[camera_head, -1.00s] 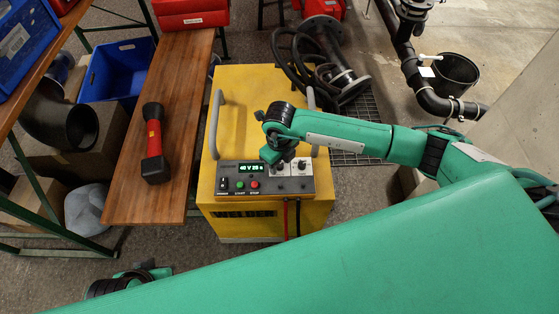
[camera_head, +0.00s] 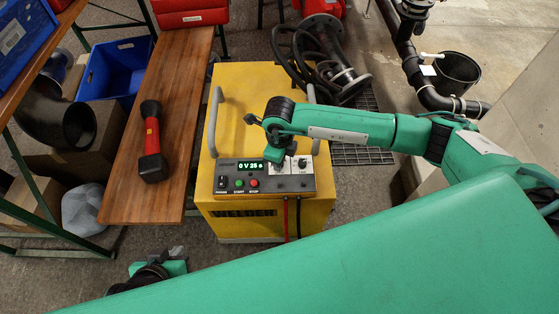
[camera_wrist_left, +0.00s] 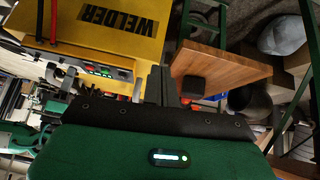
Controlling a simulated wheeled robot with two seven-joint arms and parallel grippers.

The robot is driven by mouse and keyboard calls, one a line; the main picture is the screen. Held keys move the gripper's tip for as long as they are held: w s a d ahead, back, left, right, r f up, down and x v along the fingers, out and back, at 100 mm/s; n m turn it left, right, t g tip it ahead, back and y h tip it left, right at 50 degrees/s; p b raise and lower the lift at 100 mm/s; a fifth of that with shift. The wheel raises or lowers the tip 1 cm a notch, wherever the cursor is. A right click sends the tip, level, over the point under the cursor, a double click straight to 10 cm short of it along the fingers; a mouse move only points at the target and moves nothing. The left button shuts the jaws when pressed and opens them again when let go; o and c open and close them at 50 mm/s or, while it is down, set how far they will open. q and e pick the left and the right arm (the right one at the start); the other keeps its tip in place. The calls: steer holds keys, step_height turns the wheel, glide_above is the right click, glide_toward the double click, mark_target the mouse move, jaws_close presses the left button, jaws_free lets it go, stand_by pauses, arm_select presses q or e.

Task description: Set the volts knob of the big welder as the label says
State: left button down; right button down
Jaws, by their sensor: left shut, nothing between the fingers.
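The yellow welder (camera_head: 262,105) stands right of the bench, its grey control panel (camera_head: 240,192) tilted toward me. The green display (camera_head: 250,165) seems to read 0 V and 25. A dark knob (camera_head: 302,162) sits at the panel's right. My right gripper (camera_head: 275,156) comes from the right and is over the panel just right of the display. It hides its fingertips and any knob below. My left gripper (camera_head: 178,250) is low at the bottom left, apart from the welder. In the left wrist view its fingers (camera_wrist_left: 168,86) are shut and empty. No setting label is readable.
A wooden bench (camera_head: 183,95) carries a red and black tool (camera_head: 152,140) left of the welder. Grey handles (camera_head: 214,122) rise from the welder's top. Cables (camera_head: 298,215) hang from its front. Black hoses (camera_head: 300,45) and a flanged pipe lie behind it.

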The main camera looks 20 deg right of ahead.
steer(key=n+b, duration=0.1)
steer(key=n, duration=0.2)
arm_select(q)
steer(key=shift+w+d+f+t+h+b, duration=0.1)
steer(key=shift+w+d+t+h+b, duration=0.2)
steer(key=shift+d+t, duration=0.45)
steer(key=shift+w+d+r+t+h+b, duration=0.15)
steer(key=shift+w+d+t+h, duration=0.3)
steer(key=shift+d, duration=0.55)
steer(key=shift+w+d+f+t+h+b, duration=0.2)
steer(key=shift+w+d+t+h, duration=0.15)
steer(key=shift+d+t, duration=0.4)
arm_select(e)
steer(key=shift+n, duration=0.9)
arm_select(q)
steer(key=shift+d, duration=0.1)
arm_select(e)
steer(key=c, duration=1.2)
jaws_free()
steer(key=shift+c, duration=0.2)
arm_select(q)
steer(key=a+g+p, duration=0.1)
steer(key=s+a+g+y, duration=0.1)
steer(key=a, duration=0.1)
steer(key=shift+s+a+g+p, duration=0.1)
steer(key=shift+a+g+p, duration=0.05)
steer(key=shift+g+p, duration=0.15)
arm_select(e)
step_height(320, 180, up, 14)
